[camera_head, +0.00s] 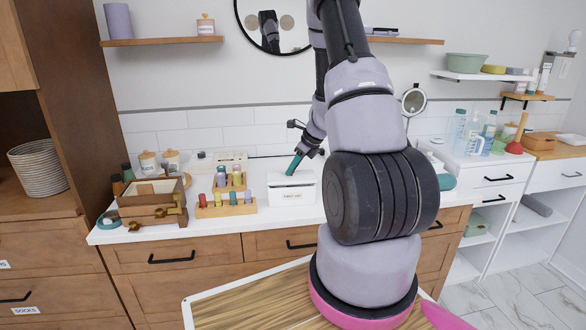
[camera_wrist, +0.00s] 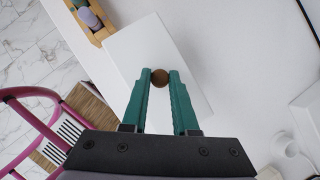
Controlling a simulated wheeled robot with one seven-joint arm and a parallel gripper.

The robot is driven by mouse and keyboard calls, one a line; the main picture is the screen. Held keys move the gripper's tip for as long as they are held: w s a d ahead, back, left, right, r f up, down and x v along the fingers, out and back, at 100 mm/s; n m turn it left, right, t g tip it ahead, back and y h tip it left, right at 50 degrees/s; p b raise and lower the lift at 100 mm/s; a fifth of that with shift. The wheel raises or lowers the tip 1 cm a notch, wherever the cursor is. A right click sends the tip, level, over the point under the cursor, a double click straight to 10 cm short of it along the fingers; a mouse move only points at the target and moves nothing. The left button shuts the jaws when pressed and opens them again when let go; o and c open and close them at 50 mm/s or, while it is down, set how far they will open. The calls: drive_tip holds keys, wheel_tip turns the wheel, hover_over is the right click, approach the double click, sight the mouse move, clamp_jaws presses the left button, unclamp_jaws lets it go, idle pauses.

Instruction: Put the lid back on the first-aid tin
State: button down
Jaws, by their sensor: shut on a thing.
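A white tin (camera_head: 292,196) with a small dark-lettered label on its front stands on the white counter. My gripper (camera_head: 291,172) reaches down over its top with teal fingers. In the wrist view a white rectangular lid (camera_wrist: 150,48) lies below the fingers, with a round brown knob (camera_wrist: 160,77) between the fingertips. My gripper is shut on this knob. In the head view the lid appears level at the top of the tin; I cannot tell whether it is seated or slightly above. The tin's inside is hidden.
A wooden rack of coloured bottles (camera_head: 227,205) stands just left of the tin. A wooden box (camera_head: 150,212) and a teal tape roll (camera_head: 109,220) lie farther left. A round mirror (camera_head: 413,102) stands to the right. Bare counter (camera_head: 225,226) lies in front of the rack.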

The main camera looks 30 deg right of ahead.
drive_tip(key=shift+f, duration=0.55)
idle(0.9)
drive_tip(key=c, duration=0.6)
unclamp_jaws()
drive_tip(key=o, duration=0.5)
drive_tip(key=shift+r, duration=3.5)
drive_tip(key=shift+c, duration=0.5)
